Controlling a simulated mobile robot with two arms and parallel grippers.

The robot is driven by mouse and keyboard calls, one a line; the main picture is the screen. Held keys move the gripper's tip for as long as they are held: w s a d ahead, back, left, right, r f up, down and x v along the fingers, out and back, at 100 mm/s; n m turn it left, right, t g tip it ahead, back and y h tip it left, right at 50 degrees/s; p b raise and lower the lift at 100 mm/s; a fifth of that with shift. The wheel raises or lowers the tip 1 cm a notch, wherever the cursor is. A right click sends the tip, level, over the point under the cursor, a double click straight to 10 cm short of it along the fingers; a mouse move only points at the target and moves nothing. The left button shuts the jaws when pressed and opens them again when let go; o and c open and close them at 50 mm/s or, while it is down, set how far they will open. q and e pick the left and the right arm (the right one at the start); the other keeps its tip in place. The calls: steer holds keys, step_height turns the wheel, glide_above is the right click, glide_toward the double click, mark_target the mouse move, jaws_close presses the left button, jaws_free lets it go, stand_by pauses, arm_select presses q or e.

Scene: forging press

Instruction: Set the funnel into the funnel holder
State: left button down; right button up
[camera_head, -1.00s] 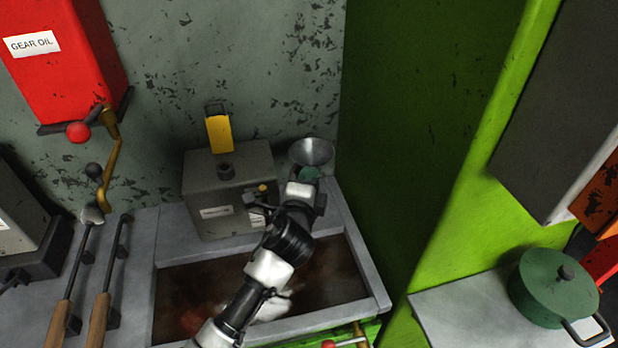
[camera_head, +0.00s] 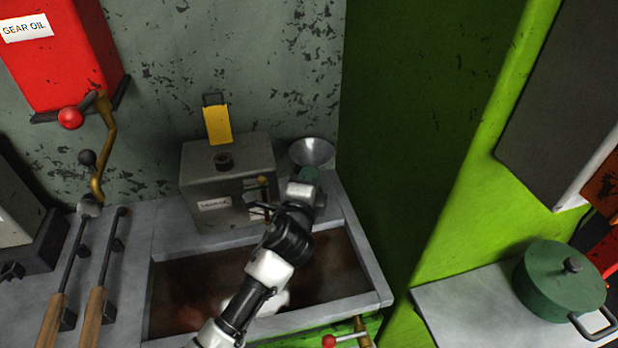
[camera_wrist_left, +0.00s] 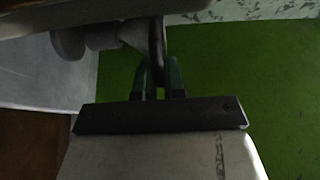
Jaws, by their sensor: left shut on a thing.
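The funnel (camera_head: 312,152) is a grey metal cone, wide mouth up, at the back right corner of the trough, beside the grey box. My left gripper (camera_head: 308,174), with green fingers, is at the funnel's near side and shut on it. In the left wrist view the green fingers (camera_wrist_left: 158,82) close on a thin dark grey part of the funnel (camera_wrist_left: 154,45). The funnel's lower end is hidden behind my gripper in the head view. I cannot make out the funnel holder. My right gripper is not in view.
The grey box (camera_head: 228,185) with a raised yellow flap (camera_head: 217,125) stands left of the funnel. A dark green wall (camera_head: 390,130) is close on the right. The trough (camera_head: 372,280) lies below my arm. A green pot (camera_head: 558,282) stands far right.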

arm_select(q)
steer(key=c, duration=1.1)
jaws_free()
steer(key=shift+f, duration=0.1)
steer(key=s, duration=0.3)
steer(key=s+a, duration=0.1)
steer(key=s, duration=0.3)
steer(key=s+b, duration=0.1)
steer(key=s, duration=0.2)
steer(key=shift+s+a, duration=0.3)
steer(key=shift+s, duration=0.1)
